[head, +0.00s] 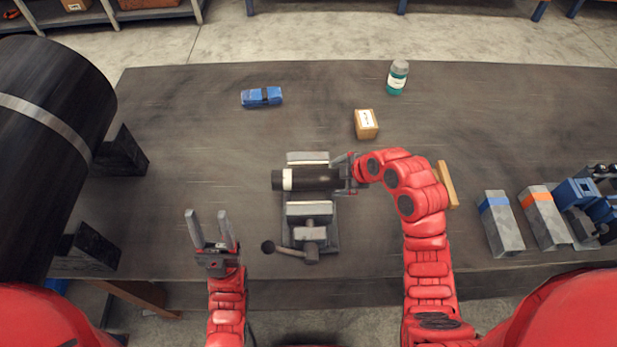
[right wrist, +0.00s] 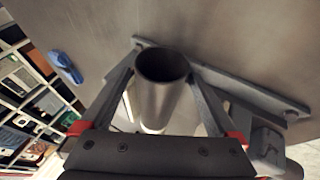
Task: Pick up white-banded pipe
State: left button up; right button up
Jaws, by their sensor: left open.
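The white-banded pipe (head: 315,180) is a dark pipe with a white band near its left end. It lies level between the jaws of a grey vise (head: 310,225) on the table. My right gripper (head: 349,174) is at the pipe's right end. In the right wrist view, my right gripper's fingers (right wrist: 163,85) flank the pipe (right wrist: 160,100), one on each side, and its open end faces the camera. I cannot tell whether both fingers press on it. My left gripper (head: 210,228) is open and empty, left of the vise, with its fingers pointing away from me.
A large black cylinder (head: 40,130) with a grey band rests on black supports at the left. A blue object (head: 262,97), a small box (head: 366,124) and a green bottle (head: 397,78) stand farther back. Grey blocks (head: 503,224) are at the right. The vise handle (head: 270,247) sticks out left.

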grip_shut()
dwell(0.4)
